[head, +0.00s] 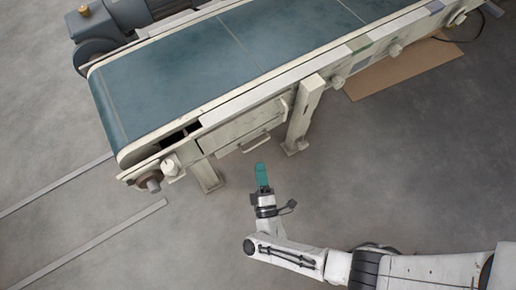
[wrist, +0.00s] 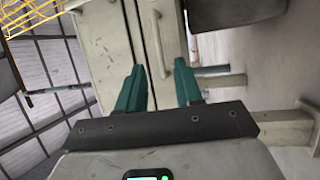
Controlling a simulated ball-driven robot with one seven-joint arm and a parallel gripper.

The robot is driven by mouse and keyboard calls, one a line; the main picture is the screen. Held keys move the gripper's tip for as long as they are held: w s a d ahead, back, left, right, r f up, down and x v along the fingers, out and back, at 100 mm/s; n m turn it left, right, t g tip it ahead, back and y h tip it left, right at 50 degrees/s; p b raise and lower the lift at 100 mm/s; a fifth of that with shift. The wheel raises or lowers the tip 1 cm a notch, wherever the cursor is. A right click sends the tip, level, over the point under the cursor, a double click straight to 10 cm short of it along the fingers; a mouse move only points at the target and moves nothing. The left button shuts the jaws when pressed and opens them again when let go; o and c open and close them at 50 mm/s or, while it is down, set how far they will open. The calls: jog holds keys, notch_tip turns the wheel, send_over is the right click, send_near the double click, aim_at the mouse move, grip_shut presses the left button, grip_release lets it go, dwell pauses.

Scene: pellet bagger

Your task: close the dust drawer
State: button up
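The dust drawer (head: 235,133) is a pale cream panel under the near side of the conveyor, with a bar handle (head: 256,143) on its front. Its front stands out somewhat from the frame; how far is hard to tell. My gripper (head: 261,166) is just in front of the handle on the near side, teal fingers pointing towards it. In the wrist view the gripper (wrist: 159,68) is open, with a clear gap between the fingers. The drawer front (wrist: 105,45) and its handle (wrist: 158,42) lie beyond the fingertips. Nothing is held; contact cannot be told.
The conveyor's blue belt (head: 190,65) runs above the drawer. Support legs (head: 303,115) stand on both sides of it. A dark opening (head: 181,136) shows left of the drawer. A brown board (head: 400,72) lies at right. The grey floor in front is open.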

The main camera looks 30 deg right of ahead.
jog(key=shift+v, duration=1.45)
jog(key=shift+w, duration=0.1)
jog(key=w+a+r+g+y, duration=0.1)
jog(key=w+a+y, duration=0.2)
jog(key=y, duration=0.1)
jog(key=w+a+r+g+y, duration=0.1)
jog(key=w+a+y, duration=0.1)
jog(key=a+y, duration=0.1)
jog(key=w+a+r+g+y, duration=0.1)
jog(key=w+a+y, duration=0.2)
jog(key=y, duration=0.2)
jog(key=shift+w+a+r+m+y, duration=0.3)
jog(key=shift+a+r+m, duration=0.05)
jog(key=shift+r+m, duration=0.05)
jog(key=shift+a+r+g+y, duration=0.1)
jog(key=shift+r+g+y, duration=0.15)
jog(key=shift+g+y, duration=0.15)
jog(key=s+d+r+m+g+h, duration=0.25)
jog(key=s+d+m+g, duration=0.2)
jog(key=s+d, duration=0.3)
jog(key=s+d+r+m+g+h, duration=0.1)
jog(key=s+d+r+m+g, duration=0.4)
jog(key=d, duration=0.3)
jog(key=s+d+r+m+g+h, duration=0.2)
jog(key=s+d+m+g, duration=0.15)
jog(key=s+d, duration=0.4)
notch_tip(320, 180, up, 37)
jog(key=p, duration=3.7)
jog(key=shift+s+n+g, duration=0.3)
jog(key=shift+n, duration=0.1)
